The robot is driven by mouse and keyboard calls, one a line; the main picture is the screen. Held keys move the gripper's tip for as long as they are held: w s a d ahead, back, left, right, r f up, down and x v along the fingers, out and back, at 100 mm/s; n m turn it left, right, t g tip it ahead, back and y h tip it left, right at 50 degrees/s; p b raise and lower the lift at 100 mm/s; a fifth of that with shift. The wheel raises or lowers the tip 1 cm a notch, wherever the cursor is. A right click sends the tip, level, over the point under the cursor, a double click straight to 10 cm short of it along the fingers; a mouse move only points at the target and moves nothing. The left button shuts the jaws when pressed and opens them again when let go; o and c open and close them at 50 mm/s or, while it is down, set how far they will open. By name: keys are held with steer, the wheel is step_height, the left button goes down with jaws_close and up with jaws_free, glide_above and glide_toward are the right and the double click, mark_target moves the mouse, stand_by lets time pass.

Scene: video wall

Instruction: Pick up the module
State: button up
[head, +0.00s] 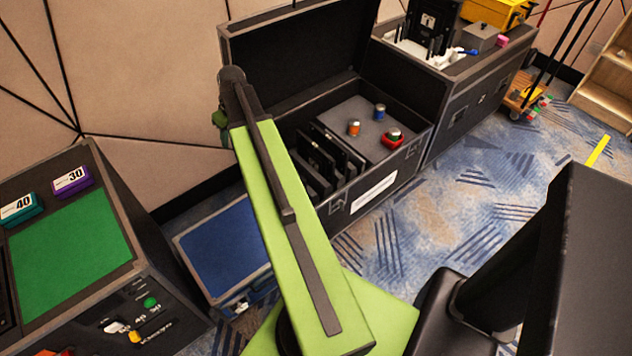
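Several dark flat panels, which look like modules (345,152), stand upright in the slotted left part of an open black flight case (375,200). I cannot tell which one is the task's module. My green arm crosses in front of the case's left side and hides part of the slots. The arm's upper joint shows at the case's left edge. My gripper cannot be made out; its fingers are hidden behind the arm or out of view.

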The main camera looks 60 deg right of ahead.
steer(key=s+d+f+m+t+b, duration=0.1)
steer(key=s+d+f+b, duration=0.35)
steer(key=d, duration=0.45)
steer(key=s+d+f+b, duration=0.3)
steer(key=d+f, duration=0.3)
steer(key=d, duration=0.3)
steer(key=h+b, duration=0.2)
steer(key=b, duration=0.3)
glide_toward(318, 146)
steer(key=shift+s+d+r+m+t, duration=0.2)
steer(key=shift+s+r+m+t, duration=0.1)
steer(key=shift+s+t, duration=0.15)
steer(key=b+x, duration=1)
steer(key=x, duration=0.1)
steer(key=shift+a+f+b, duration=0.1)
steer(key=shift+f+b, duration=0.3)
steer(key=shift+f, duration=0.05)
steer(key=shift+w+f, duration=0.15)
steer(key=b+x, duration=0.5)
steer(key=shift+w+a+f, duration=0.1)
steer(key=shift+a+f, duration=0.05)
steer(key=shift+a, duration=0.1)
steer(key=shift+r, duration=0.2)
steer(key=shift+f, duration=0.3)
